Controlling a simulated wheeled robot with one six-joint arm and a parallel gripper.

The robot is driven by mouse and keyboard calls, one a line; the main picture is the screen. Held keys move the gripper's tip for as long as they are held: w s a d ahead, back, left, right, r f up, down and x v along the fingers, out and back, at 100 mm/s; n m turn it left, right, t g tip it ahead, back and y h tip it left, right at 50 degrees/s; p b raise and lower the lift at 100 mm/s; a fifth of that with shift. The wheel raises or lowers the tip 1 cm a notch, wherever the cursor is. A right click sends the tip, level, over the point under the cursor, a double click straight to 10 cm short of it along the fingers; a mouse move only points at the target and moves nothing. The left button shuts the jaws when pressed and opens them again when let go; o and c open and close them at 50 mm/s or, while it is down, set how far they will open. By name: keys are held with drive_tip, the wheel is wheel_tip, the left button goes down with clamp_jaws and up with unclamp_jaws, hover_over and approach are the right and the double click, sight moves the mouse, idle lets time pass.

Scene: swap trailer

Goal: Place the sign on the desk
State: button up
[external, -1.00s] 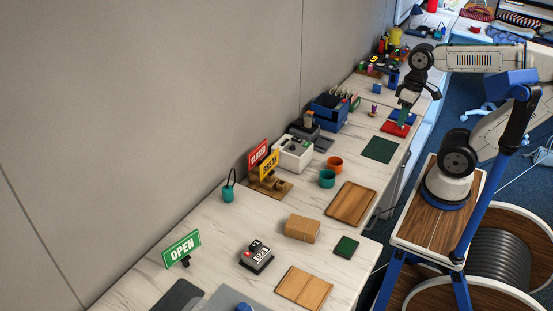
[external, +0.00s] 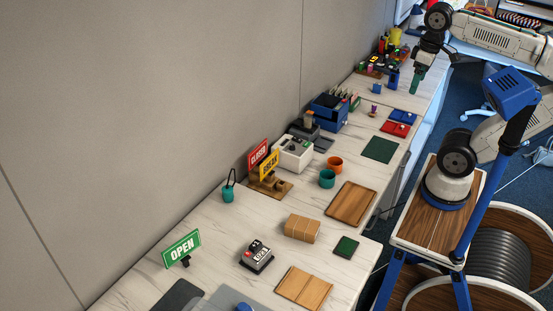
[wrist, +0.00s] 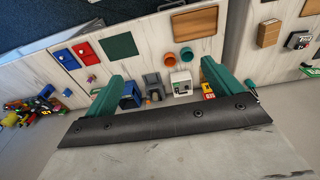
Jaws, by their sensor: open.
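A green OPEN sign (external: 182,248) stands upright on a small dark foot on the near left of the desk (external: 215,275). A red CLOSED sign (external: 258,153) and a yellow BREAK sign (external: 270,166) stand in a wooden holder (external: 272,187) near the wall. My gripper (external: 415,82) is raised over the far end of the desk, apart from all the signs. In the wrist view its two green fingers (wrist: 160,82) are spread wide with nothing between them. A small part of the yellow sign (wrist: 208,88) shows beside the right finger.
Red and blue trays (external: 398,124), a dark green mat (external: 380,149), wooden trays (external: 350,203), a parcel box (external: 302,228), a stamp device (external: 257,256), cups (external: 328,178) and a white machine (external: 293,152) lie along the desk. A wall borders its left side. Bare desk lies around the OPEN sign.

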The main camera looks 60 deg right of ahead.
wheel_tip(320, 180, up, 12)
drive_tip(key=w+a+r+n+t+y, duration=0.1)
drive_tip(key=w+a+r+t+y, duration=0.15)
drive_tip(key=w+a, duration=0.65)
drive_tip(key=w+a+r+n+t+y, duration=0.1)
drive_tip(key=w+a+r+t+y, duration=0.2)
drive_tip(key=w+a, duration=0.55)
drive_tip(key=w+a+r+t+y, duration=0.1)
drive_tip(key=w+a+r+y, duration=0.3)
drive_tip(key=w+a, duration=0.55)
drive_tip(key=w+a+r+t+y, duration=0.25)
drive_tip(key=w+a+r, duration=0.35)
drive_tip(key=a, duration=0.7)
drive_tip(key=m+t+h, duration=0.7)
drive_tip(key=m, duration=1)
hover_over(175, 255)
drive_tip(key=v, duration=0.6)
wheel_tip(175, 255, down, 16)
drive_tip(key=f, duration=4.3)
drive_tip(key=shift+w+d+f, duration=0.1)
drive_tip(key=shift+w+d, duration=0.05)
drive_tip(key=shift+w, duration=0.1)
drive_tip(key=x, duration=0.7)
drive_tip(key=shift+w+a+f, duration=0.1)
drive_tip(key=shift+w+a, duration=0.15)
drive_tip(key=shift+w, duration=0.05)
drive_tip(key=c, duration=1.1)
